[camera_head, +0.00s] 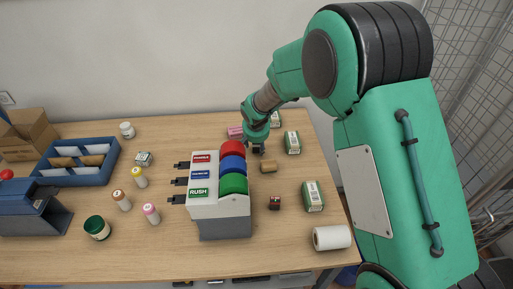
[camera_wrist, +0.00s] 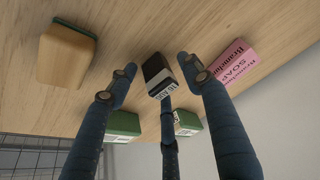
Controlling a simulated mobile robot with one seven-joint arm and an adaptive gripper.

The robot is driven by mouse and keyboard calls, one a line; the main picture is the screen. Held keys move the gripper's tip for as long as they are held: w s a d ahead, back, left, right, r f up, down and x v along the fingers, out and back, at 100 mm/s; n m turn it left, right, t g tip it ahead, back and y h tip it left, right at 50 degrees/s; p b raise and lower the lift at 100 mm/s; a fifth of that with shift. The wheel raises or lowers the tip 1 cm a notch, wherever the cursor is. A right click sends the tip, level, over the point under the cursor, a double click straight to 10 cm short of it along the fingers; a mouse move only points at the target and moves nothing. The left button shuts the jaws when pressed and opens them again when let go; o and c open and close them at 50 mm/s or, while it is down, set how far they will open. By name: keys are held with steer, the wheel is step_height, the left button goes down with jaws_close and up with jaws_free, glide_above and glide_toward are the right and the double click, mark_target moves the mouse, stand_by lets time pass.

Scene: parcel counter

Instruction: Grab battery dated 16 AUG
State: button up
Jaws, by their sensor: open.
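A small dark block with a white printed label (camera_wrist: 156,70), which looks like a battery, stands between my gripper's fingers in the wrist view.
A pink soap box (camera_wrist: 232,64) and a tan block (camera_wrist: 66,56) flank my gripper. Green-and-white boxes (camera_head: 292,142) (camera_head: 313,196) stand to the right. The stamp holder (camera_head: 224,228) stands in front. A white roll (camera_head: 331,238) lies front right. Bare wood lies between them.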

jaws_close()
steer(key=shift+r, duration=0.1)
steer(key=shift+r+p, duration=1.25)
steer(key=shift+r, duration=3.7)
